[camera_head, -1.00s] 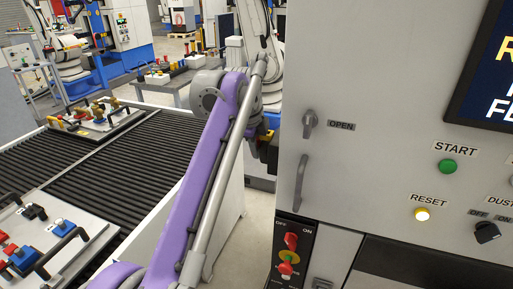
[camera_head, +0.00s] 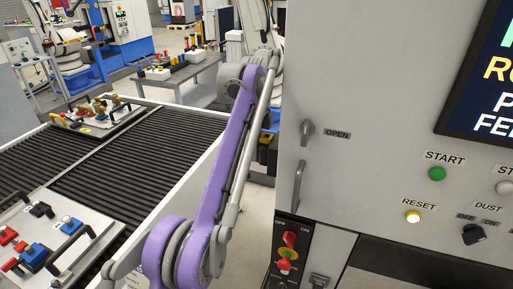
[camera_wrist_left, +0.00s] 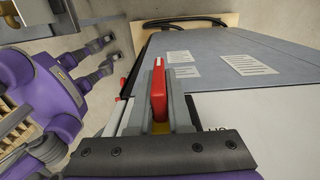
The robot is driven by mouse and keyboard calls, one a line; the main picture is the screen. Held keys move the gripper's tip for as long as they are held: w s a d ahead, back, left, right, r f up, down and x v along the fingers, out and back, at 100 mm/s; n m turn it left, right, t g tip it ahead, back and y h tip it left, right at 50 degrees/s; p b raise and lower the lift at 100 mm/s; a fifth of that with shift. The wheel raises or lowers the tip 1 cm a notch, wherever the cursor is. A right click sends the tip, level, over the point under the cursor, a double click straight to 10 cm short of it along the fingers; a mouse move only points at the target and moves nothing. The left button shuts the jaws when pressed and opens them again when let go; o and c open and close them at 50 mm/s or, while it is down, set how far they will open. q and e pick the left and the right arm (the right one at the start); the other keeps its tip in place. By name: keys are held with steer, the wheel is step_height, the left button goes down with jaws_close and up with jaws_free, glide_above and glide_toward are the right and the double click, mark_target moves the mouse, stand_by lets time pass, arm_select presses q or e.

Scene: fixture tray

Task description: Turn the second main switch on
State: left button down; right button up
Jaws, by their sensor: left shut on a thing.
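In the left wrist view a red switch handle (camera_wrist_left: 158,92) stands between the grey fingers of my left gripper (camera_wrist_left: 164,80), which is shut on it. A bit of yellow shows at the handle's foot. Another piece of red (camera_wrist_left: 121,84) shows just left of the fingers. In the head view my purple left arm reaches up toward the left edge of the machine; its fingers cannot be made out there. My right gripper is not in view.
The grey machine front (camera_head: 350,80) has a door handle (camera_head: 298,187), a green START button (camera_head: 437,174) and a RESET button (camera_head: 413,217). A black roller conveyor (camera_head: 125,165) with a fixture tray (camera_head: 55,213) lies at the left. Papers (camera_wrist_left: 250,64) lie on a grey surface.

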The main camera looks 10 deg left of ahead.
arm_select(q)
steer(key=shift+f, duration=0.2)
steer(key=c, duration=1)
jaws_free()
steer(key=shift+d, duration=0.1)
steer(key=shift+o, duration=0.7)
steer(key=shift+t, duration=0.4)
